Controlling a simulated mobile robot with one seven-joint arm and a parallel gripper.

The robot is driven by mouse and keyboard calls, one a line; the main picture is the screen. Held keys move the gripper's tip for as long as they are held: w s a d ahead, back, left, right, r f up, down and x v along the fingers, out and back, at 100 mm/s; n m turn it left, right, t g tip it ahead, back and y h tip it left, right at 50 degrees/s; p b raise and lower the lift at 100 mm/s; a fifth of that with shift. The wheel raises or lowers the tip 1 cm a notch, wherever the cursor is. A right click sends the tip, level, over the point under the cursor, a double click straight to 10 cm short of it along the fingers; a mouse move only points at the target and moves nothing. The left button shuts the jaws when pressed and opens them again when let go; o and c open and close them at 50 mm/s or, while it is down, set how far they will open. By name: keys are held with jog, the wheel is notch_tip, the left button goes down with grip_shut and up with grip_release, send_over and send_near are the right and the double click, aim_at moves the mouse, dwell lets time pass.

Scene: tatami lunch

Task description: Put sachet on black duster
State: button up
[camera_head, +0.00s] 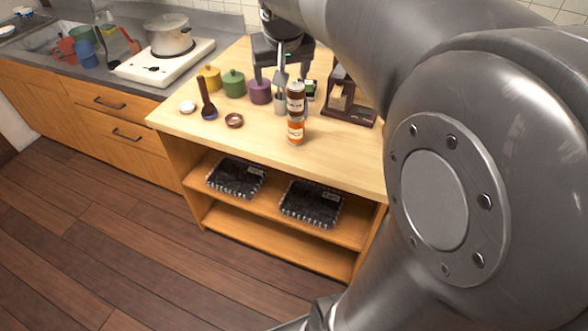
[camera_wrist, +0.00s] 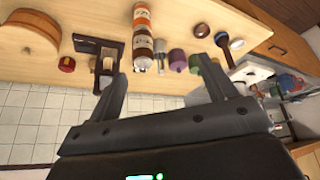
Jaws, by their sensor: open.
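My gripper (camera_head: 281,76) is open above the back of the wooden counter (camera_head: 190,122); in the wrist view its fingers (camera_wrist: 163,72) are apart with nothing held between them. No item can be surely told as the sachet. A pale, light-brown item (camera_head: 341,98) sits in a dark wooden holder (camera_head: 348,117) to the right of my gripper; what it is I cannot tell. It also shows by one finger in the wrist view (camera_wrist: 107,64). Two black fringed items, left (camera_head: 236,178) and right (camera_head: 311,203), lie on the shelf below; whether either is the duster is unclear.
Brown-and-orange bottles (camera_head: 296,115) stand in front of my gripper by a metal cup (camera_head: 280,104). Yellow (camera_head: 209,78), green (camera_head: 233,84) and purple (camera_head: 260,92) pots stand left. The counter's front is clear.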

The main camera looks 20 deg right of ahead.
jog(key=s+a+f+n, duration=0.1)
jog(key=s+a+f, duration=0.2)
jog(key=s, duration=0.7)
jog(key=s+a+f+y, duration=0.1)
jog(key=s+a+f, duration=0.2)
jog(key=s, duration=0.8)
jog(key=shift+s+f+n+t, duration=0.15)
jog(key=shift+s+n+t, duration=0.15)
jog(key=shift+n, duration=0.1)
